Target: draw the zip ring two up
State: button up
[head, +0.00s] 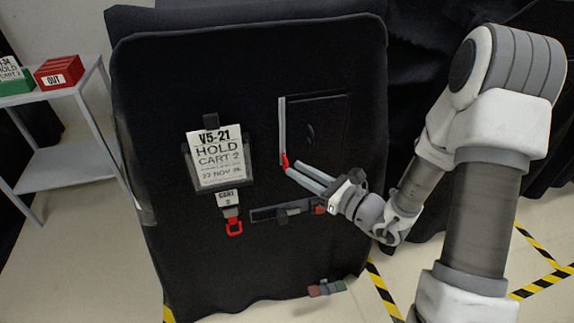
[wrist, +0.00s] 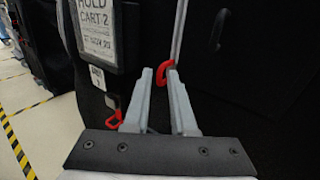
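A red zip ring (head: 285,160) hangs at the lower end of a pale zip line (head: 282,125) on the black cover (head: 215,90). In the wrist view the ring (wrist: 161,70) shows at the fingertips, partly behind the right one. My gripper (head: 293,170) reaches in from the right, its two grey fingers apart with a gap between the tips. In the wrist view my gripper (wrist: 160,75) has the ring across this gap; I cannot tell whether a finger touches it.
A hold card (head: 215,160) in a holder, with a red loop (head: 235,227) below it, hangs left of the ring. A dark strap (head: 280,212) crosses below. A metal shelf (head: 70,160) with a red box (head: 59,71) stands at left.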

aim_at(287, 164)
jog(key=shift+x, duration=2.2)
jog(key=shift+c, duration=0.3)
grip_shut()
